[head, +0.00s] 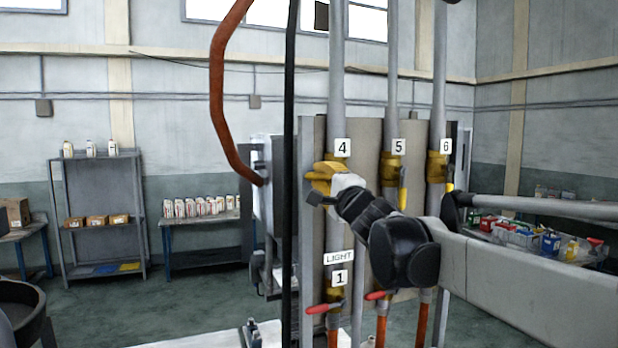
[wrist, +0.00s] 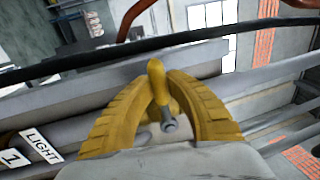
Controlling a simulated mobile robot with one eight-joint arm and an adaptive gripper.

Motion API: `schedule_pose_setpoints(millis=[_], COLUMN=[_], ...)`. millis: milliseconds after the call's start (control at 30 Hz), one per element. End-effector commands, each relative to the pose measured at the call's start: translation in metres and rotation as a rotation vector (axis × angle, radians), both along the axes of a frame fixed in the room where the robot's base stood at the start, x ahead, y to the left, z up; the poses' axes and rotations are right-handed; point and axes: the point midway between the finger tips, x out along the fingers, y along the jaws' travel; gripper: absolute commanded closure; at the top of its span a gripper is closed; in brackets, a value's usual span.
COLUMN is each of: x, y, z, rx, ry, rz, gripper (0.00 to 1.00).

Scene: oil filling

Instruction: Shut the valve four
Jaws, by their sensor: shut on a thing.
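Valve four is on the left upright pipe, beneath the label 4 (head: 342,147). My gripper (head: 322,178) is in front of it and hides most of the valve in the head view. In the wrist view, the yellow handle of valve four (wrist: 157,82) stands between the two yellow fingers of my gripper (wrist: 160,76), with a grey bolt (wrist: 169,125) at its base. The fingers are closed on the handle. The handle's angle to the pipe is hard to tell in the head view.
Valve five (head: 391,168) and valve six (head: 436,167) are to the right, yellow handles down. Valve one has a red handle (head: 321,308) below. A black hose (head: 290,120) and an orange-brown hose (head: 217,90) hang to the left. Shelves (head: 100,190) stand behind.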

Motion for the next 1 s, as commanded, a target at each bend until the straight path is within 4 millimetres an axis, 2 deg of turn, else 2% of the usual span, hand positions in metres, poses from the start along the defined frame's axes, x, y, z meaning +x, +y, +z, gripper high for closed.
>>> schedule_pose_setpoints(millis=[167,200,233,267,533,667,767,1000], x=[0.000,0.000,0.000,0.000,0.000,-0.009,-0.025,-0.076], y=[-0.001,-0.001,-0.001,-0.001,-0.001,-0.003,-0.008,-0.023], z=[0.000,0.000,0.000,0.000,0.000,-0.002,-0.005,-0.016], rx=[-0.001,-0.001,-0.001,-0.001,-0.002,-0.002,-0.002,-0.001], ry=[0.000,0.000,0.000,0.000,-0.001,0.000,0.000,0.000], rz=[-0.001,-0.001,-0.001,-0.001,0.000,-0.001,-0.001,-0.003], gripper=[1.00,0.74,0.65,0.60,0.60,0.60,0.60,0.60])
